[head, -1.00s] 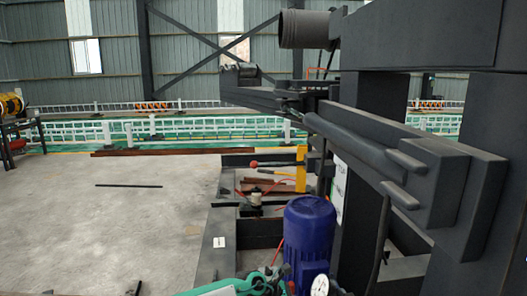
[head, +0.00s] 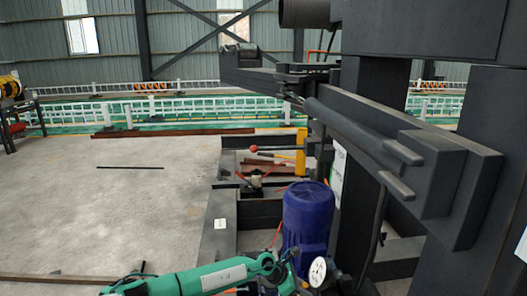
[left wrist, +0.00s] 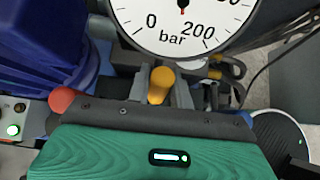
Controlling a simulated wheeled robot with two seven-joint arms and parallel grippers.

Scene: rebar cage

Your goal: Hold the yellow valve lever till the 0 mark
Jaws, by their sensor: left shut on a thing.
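The yellow valve lever (left wrist: 158,85) stands just below the pressure gauge in the left wrist view. My left gripper (left wrist: 160,88) is shut on it, with a grey finger on each side. In the head view the gauge (head: 318,271) is small, beside the blue motor. My right gripper is not in view.
A blue motor (head: 307,215) stands just behind the gauge and also shows at the left wrist view's upper left (left wrist: 45,45). A large dark steel frame (head: 400,145) fills the right side. Open concrete floor (head: 100,215) lies to the left.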

